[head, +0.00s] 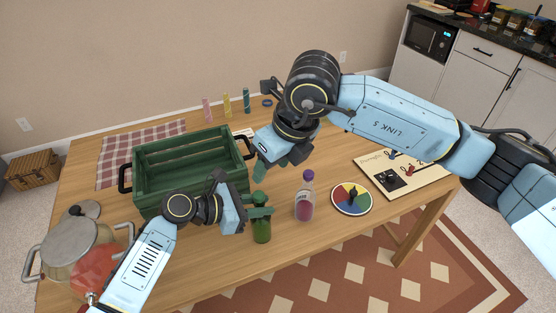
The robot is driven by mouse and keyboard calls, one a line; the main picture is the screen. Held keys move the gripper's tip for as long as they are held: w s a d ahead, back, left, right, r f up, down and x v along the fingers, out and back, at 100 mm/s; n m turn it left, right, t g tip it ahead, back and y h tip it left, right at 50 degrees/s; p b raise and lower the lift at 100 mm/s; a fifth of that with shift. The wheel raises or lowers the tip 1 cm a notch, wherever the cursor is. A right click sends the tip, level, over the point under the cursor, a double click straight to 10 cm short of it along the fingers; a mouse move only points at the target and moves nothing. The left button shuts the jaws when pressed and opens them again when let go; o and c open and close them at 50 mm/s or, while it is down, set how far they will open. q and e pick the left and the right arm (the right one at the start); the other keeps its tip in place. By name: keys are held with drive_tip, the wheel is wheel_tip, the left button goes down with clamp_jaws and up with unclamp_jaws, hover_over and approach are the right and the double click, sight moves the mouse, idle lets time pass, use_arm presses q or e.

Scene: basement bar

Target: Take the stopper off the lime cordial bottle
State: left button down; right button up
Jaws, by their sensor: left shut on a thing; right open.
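A green bottle (261,231), which I take for the lime cordial, stands upright near the front edge of the table. Its darker green top (259,198) shows above my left fingers. My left gripper (260,212) is shut on the bottle around its upper part, from the left. My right gripper (273,170) is open and empty, pointing down above and behind the bottle, apart from it. A clear bottle with a purple top and pink contents (305,205) stands to the right of the green bottle.
A green slatted crate (183,145) stands behind my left gripper. A metal pot (75,249) is at the left front. A coloured wheel (351,198) and a game board (421,177) lie to the right. Small pink, yellow and teal items stand along the back.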

sight(258, 193)
use_arm(q)
drive_tip(key=shift+f, duration=0.15)
drive_tip(key=shift+s+a+f, duration=0.1)
use_arm(e)
drive_tip(key=w+a+f+n, duration=0.1)
drive_tip(key=f, duration=0.6)
drive_tip(key=w+a+f+n, duration=0.1)
drive_tip(key=f, duration=0.2)
drive_tip(key=shift+w+a+f+n+t, duration=0.2)
drive_tip(key=shift+w+a+n+t, duration=0.1)
drive_tip(key=shift+a, duration=0.05)
drive_tip(key=shift+y, duration=0.3)
clamp_jaws()
drive_tip(key=shift+r, duration=0.2)
use_arm(q)
drive_tip(key=shift+f, duration=0.1)
use_arm(e)
drive_tip(key=shift+r, duration=1)
